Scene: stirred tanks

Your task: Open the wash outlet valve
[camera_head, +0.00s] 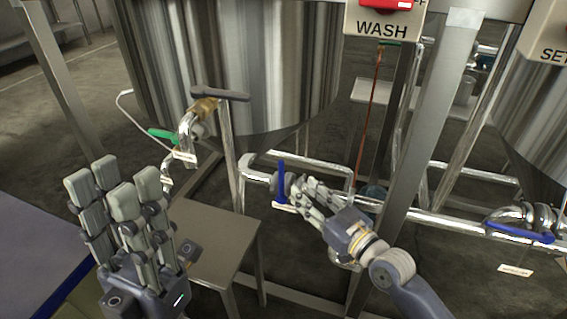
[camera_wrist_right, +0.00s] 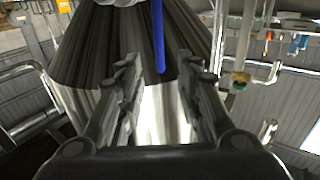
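The wash outlet valve has a blue lever handle (camera_head: 281,180) that stands upright on the pipe below the large steel wash tank (camera_head: 240,60). In the right wrist view the blue handle (camera_wrist_right: 159,38) hangs into the space between the fingertips. My right gripper (camera_head: 304,190) is just right of the handle. Its fingers (camera_wrist_right: 159,72) are apart with a gap around the handle's end; I see no clear contact. My left gripper (camera_head: 113,188) is raised at the lower left, open and empty, away from the valve.
A green-handled valve (camera_head: 163,135) is on the tank's left side. A small steel stool (camera_head: 215,235) stands below it. Another blue lever (camera_head: 520,233) lies level on the pipe at right. A WASH sign (camera_head: 382,28) hangs above.

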